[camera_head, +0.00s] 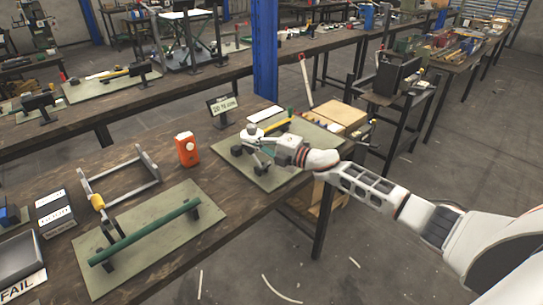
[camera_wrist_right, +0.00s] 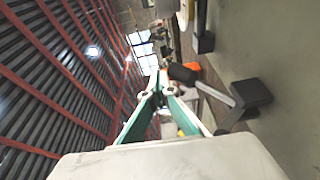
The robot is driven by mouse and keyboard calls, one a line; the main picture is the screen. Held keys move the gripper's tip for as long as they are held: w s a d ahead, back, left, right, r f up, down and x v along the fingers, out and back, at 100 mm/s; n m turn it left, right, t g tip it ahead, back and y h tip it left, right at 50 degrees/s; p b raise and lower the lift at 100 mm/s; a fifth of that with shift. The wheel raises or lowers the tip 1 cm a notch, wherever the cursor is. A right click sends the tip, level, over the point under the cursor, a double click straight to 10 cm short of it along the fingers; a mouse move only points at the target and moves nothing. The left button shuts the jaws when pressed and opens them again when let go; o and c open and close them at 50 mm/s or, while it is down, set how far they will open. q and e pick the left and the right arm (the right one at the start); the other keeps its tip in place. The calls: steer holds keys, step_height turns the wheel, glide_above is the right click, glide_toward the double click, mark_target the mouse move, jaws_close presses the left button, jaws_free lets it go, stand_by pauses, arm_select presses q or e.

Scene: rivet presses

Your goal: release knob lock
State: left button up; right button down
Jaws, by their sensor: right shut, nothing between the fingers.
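My right gripper (camera_head: 262,158) is over the far green mat (camera_head: 240,171), beside a small fixture with dark blocks (camera_head: 236,151). Its arm comes in from the right. In the right wrist view the fingers (camera_wrist_right: 161,88) meet at their tips with nothing between them. A grey bar (camera_wrist_right: 213,93) joined to a dark block (camera_wrist_right: 250,93) and a dark rounded part (camera_wrist_right: 183,73) lie just right of and beyond the fingertips. I cannot tell which part is the knob lock, or whether the fingers touch it. My left gripper is not in view.
An orange device (camera_head: 187,149) and a small sign (camera_head: 222,104) stand near the mat. Closer are a grey frame with a yellow grip (camera_head: 97,202), a green bar (camera_head: 146,231) on black supports, and a FAIL bin (camera_head: 20,258). A wooden box (camera_head: 338,115) is beyond the arm.

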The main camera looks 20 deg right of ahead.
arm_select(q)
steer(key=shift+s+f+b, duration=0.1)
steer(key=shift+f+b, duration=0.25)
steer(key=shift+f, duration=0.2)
arm_select(e)
steer(key=shift+w+a+f, duration=0.3)
steer(key=shift+w+f, duration=0.35)
steer(key=shift+w, duration=0.05)
